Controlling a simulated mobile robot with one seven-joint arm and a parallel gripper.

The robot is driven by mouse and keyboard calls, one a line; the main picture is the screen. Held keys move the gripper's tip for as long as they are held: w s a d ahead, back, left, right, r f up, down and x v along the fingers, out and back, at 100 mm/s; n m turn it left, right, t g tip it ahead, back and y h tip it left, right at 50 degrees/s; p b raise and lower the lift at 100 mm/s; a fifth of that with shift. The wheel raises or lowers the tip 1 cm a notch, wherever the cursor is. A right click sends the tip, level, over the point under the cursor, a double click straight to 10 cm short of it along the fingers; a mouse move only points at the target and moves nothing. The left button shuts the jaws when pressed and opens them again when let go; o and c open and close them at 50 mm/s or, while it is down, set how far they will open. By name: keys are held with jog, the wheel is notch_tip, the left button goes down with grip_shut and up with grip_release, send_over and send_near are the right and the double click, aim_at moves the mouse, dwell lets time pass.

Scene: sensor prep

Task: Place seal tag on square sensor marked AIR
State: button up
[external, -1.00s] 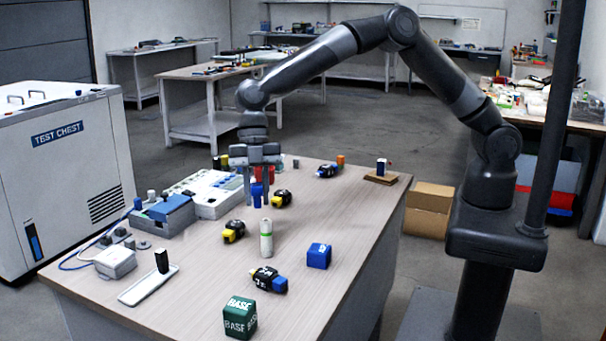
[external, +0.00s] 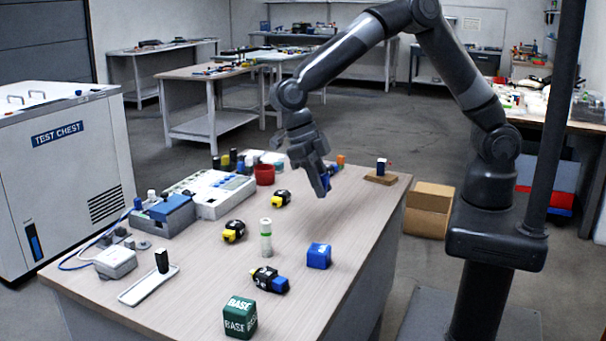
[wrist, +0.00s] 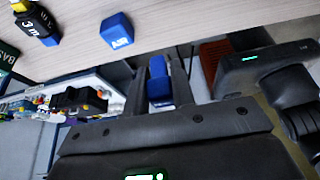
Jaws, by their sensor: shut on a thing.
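My gripper (external: 322,188) is raised above the table's far right part. It is shut on a blue piece (external: 327,181), seemingly the seal tag, which is partly hidden by the fingers. In the wrist view the blue piece (wrist: 158,88) sits between the fingers (wrist: 158,72). The square sensor marked AIR (external: 318,256) is a blue block on the table, nearer the camera than my gripper and apart from it. Its white lettering shows in the wrist view (wrist: 118,42).
A white-green cylinder (external: 266,240) stands left of the blue block. Black-yellow pieces (external: 234,231) and a black-blue piece (external: 269,279) lie nearby. A green BASE cube (external: 240,317) is at the front. A red cup (external: 265,174) and a wooden pad (external: 381,178) stand farther back.

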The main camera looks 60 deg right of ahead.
send_over(323, 249)
jog(key=w, duration=0.1)
jog(key=f, duration=0.4)
jog(key=shift+w+f, duration=0.2)
jog(key=shift+f, duration=2.1)
jog(key=shift+f, duration=0.2)
jog(key=o, duration=0.9)
jog(key=v, duration=1.2)
jog(key=shift+r, duration=0.25)
